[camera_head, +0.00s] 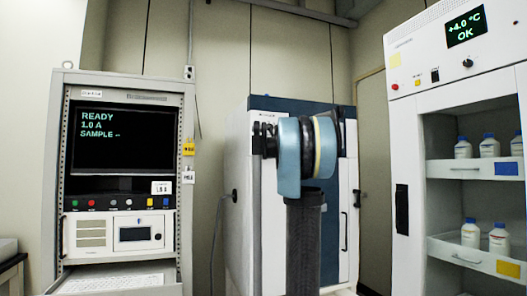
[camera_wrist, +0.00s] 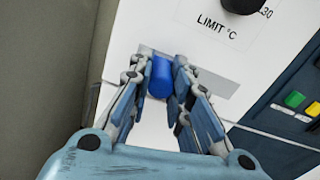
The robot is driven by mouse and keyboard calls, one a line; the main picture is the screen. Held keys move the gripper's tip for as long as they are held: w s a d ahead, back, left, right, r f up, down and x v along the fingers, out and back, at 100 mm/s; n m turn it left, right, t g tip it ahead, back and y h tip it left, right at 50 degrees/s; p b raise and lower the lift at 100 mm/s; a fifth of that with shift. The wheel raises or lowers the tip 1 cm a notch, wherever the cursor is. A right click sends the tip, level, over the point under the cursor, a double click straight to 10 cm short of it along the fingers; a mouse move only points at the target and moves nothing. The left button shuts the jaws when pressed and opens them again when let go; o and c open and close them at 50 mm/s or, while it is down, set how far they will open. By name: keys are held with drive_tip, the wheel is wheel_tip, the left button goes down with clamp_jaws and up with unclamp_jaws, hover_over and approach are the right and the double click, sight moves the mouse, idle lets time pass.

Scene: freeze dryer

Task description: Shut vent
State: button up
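In the wrist view a blue cylindrical handle (camera_wrist: 160,76) stands out from a grey plate on a white panel. It may be the vent control, but no label for it is readable. My gripper (camera_wrist: 163,66) has one finger on each side of the handle, with the tips close to it. I cannot tell whether the fingers press on it. In the head view my arm stands in front of the white and dark-blue cabinet (camera_head: 240,165), and hides my gripper and the handle.
A black knob (camera_wrist: 242,4) marked LIMIT °C sits above the handle. Green and yellow buttons (camera_wrist: 295,99) are on a dark-blue panel at right. An instrument rack (camera_head: 188,230) stands at left. A refrigerator with bottles (camera_head: 405,130) stands at right.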

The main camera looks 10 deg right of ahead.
drive_tip(key=o, duration=0.5)
drive_tip(key=shift+a, duration=0.25)
drive_tip(key=s, duration=0.4)
drive_tip(key=s+d, duration=0.1)
drive_tip(key=s, duration=0.3)
drive_tip(key=s+d, duration=0.1)
drive_tip(key=s, duration=0.2)
drive_tip(key=shift+s+f, duration=0.1)
drive_tip(key=shift+s, duration=0.3)
drive_tip(key=shift+a, duration=0.1)
